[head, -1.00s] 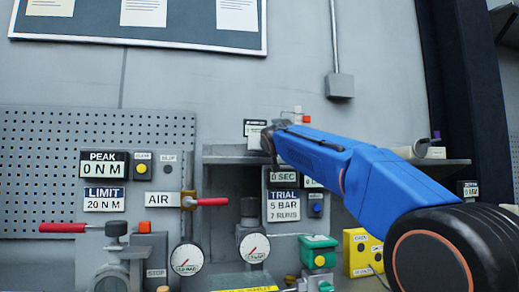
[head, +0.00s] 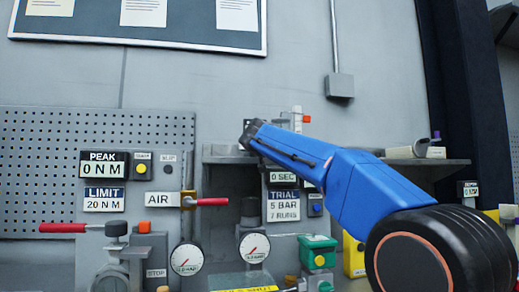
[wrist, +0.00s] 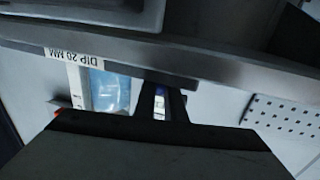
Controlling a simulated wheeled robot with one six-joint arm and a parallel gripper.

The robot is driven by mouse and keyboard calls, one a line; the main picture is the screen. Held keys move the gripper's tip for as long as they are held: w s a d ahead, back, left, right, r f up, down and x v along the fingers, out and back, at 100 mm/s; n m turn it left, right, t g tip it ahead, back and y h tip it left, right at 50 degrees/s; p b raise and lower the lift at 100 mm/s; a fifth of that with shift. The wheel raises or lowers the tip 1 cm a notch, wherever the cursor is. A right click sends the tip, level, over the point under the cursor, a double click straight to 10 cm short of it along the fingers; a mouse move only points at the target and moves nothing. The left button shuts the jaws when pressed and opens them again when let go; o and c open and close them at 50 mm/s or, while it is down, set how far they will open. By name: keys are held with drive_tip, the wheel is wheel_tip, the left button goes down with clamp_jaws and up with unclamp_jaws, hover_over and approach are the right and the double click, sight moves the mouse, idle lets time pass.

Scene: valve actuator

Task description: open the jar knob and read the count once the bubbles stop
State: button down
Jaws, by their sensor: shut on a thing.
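The water jar shows in the wrist view, which is upside down, as a clear vessel with blue water (wrist: 108,90) beside a "DIP 20 MM" label (wrist: 75,56). In the head view its clear upper part (head: 297,113) stands behind my arm on the shelf, with an orange knob (head: 306,118) at its right. A bit of red at the left in the wrist view may be that knob. My gripper (head: 247,134) is left of the jar and apart from the knob. Its fingers (wrist: 163,104) are shut on a small pale-and-blue thing, mostly hidden. No bubbles can be made out.
The wall shelf (head: 440,162) runs behind my arm. Its grey edge crosses the wrist view. Below are a "0 SEC" display (head: 282,178), a trial sign (head: 282,206), gauges (head: 254,248) and a red-handled air valve (head: 211,202).

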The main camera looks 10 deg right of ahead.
drive_tip(key=shift+a+h, duration=0.1)
drive_tip(key=shift+h, duration=0.2)
drive_tip(key=m+g+h, duration=0.2)
drive_tip(key=m+h, duration=0.1)
drive_tip(key=h, duration=0.1)
drive_tip(key=shift+w+f+m+h, duration=0.1)
drive_tip(key=shift+m+h, duration=0.2)
drive_tip(key=shift+m+g+h, duration=2.1)
drive_tip(key=shift+g+h, duration=0.2)
drive_tip(key=shift+h, duration=0.1)
drive_tip(key=c, duration=1.8)
unclamp_jaws()
drive_tip(key=v, duration=1.7)
drive_tip(key=shift+a, duration=0.25)
